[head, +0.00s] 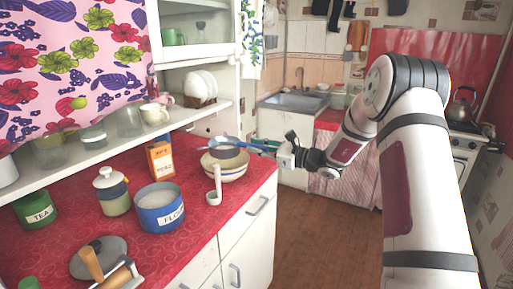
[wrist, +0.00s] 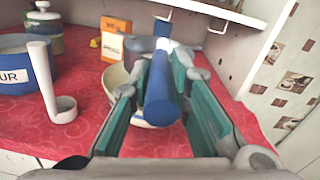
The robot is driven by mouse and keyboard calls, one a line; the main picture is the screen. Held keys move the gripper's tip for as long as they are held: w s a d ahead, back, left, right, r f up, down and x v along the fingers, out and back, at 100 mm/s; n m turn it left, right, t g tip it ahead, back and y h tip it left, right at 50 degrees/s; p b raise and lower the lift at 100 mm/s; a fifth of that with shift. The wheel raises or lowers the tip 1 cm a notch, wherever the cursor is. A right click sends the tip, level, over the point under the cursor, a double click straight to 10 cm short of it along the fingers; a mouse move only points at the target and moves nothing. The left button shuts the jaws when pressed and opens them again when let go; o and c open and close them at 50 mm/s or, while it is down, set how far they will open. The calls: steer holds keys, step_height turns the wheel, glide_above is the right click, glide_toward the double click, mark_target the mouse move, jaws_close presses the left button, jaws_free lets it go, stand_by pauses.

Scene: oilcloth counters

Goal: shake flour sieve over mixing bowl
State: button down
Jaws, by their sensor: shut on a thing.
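My gripper (head: 268,146) is shut on the blue handle of the flour sieve (head: 229,153), reaching over the counter from the right. In the wrist view the blue handle (wrist: 161,98) lies between the teal fingers of my gripper (wrist: 166,78). The sieve's grey round head is at the mixing bowl's top and looks roughly level; I cannot tell whether it touches the rim. The cream, banded mixing bowl (head: 226,170) stands on the red counter near its right end. In the wrist view the bowl (wrist: 114,80) is partly hidden by the sieve and fingers. No falling flour is visible.
A white long-handled scoop (head: 217,190) stands in front of the bowl. The blue flour canister (head: 160,212), an orange box (head: 161,160) and a lidded jar (head: 111,193) stand left of it. A shelf (head: 100,148) runs behind. The counter's right edge is close.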

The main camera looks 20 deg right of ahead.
stand_by(0.3)
steer(key=shift+w+d+r+b, duration=0.1)
steer(key=shift+w+d+b, duration=0.75)
steer(key=shift+w+d, duration=0.15)
steer(key=shift+s, duration=0.15)
steer(key=s+a+p, duration=0.1)
steer(key=a, duration=0.1)
steer(key=s+a+p, duration=0.1)
steer(key=s+a, duration=0.1)
steer(key=shift+s+a+p, duration=0.1)
steer(key=shift+s+p, duration=0.2)
steer(key=shift+p, duration=0.1)
